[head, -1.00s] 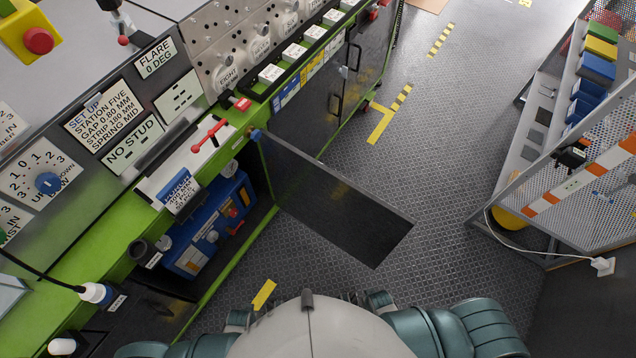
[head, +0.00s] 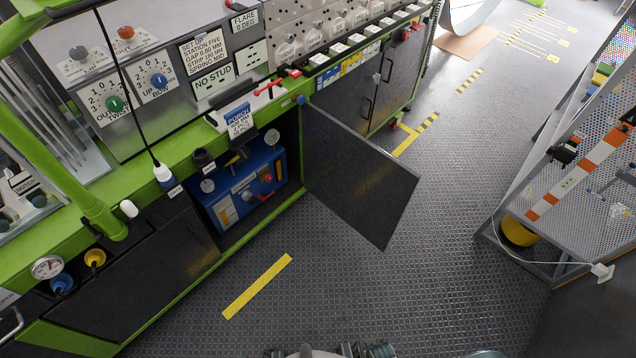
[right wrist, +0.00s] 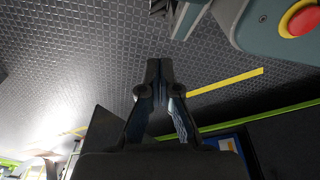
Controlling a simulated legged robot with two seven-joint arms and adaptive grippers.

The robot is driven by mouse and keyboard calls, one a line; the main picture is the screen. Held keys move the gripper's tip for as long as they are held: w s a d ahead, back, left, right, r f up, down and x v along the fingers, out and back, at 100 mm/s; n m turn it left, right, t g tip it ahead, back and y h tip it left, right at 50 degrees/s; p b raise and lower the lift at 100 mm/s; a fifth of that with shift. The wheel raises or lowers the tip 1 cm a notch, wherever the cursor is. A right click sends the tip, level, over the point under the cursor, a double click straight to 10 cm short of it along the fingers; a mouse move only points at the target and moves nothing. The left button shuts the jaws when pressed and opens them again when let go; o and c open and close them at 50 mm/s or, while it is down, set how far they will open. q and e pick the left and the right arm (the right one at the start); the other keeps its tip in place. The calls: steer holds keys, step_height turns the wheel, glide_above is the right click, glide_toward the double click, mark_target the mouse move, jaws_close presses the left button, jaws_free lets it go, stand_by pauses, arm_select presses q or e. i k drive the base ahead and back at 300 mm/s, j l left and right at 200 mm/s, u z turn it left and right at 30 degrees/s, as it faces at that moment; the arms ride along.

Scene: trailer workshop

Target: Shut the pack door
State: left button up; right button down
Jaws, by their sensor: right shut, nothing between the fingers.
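The pack door (head: 362,178) is a dark flat panel in the head view. It stands open, swung out over the floor from its hinge side at the right of the cabinet opening. The blue pack (head: 238,196) sits inside the open bay, left of the door. My right gripper (right wrist: 157,72) shows in the right wrist view, shut and empty above the floor. The blue pack shows partly at the lower edge there (right wrist: 228,146). Whether the dark shape left of the gripper there is the door, I cannot tell. My left gripper is not in view.
The green-framed bench (head: 150,207) runs along the left. A yellow floor stripe (head: 257,286) lies in front of the bay. A mesh-sided rack (head: 585,215) with a white cable stands at the right. The patterned floor between is clear.

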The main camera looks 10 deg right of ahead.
mark_target(367, 187)
steer(key=l+u, duration=0.15)
steer(key=u, duration=0.3)
steer(key=i+l+u, duration=0.1)
steer(key=u, duration=0.35)
steer(key=l+u, duration=0.25)
steer(key=u, duration=0.2)
steer(key=l+u, duration=0.15)
steer(key=u, duration=0.3)
steer(key=k+l, duration=0.15)
steer(key=l, duration=0.25)
steer(key=k+l, duration=0.1)
steer(key=l, duration=0.3)
steer(key=k+l, duration=0.15)
steer(key=l, duration=0.25)
steer(key=k+l, duration=0.1)
steer(key=l, duration=0.3)
steer(key=k+l, duration=0.15)
steer(key=l, duration=0.3)
steer(key=k+l, duration=0.1)
steer(key=l, duration=0.3)
steer(key=k+l, duration=0.15)
steer(key=l, duration=0.25)
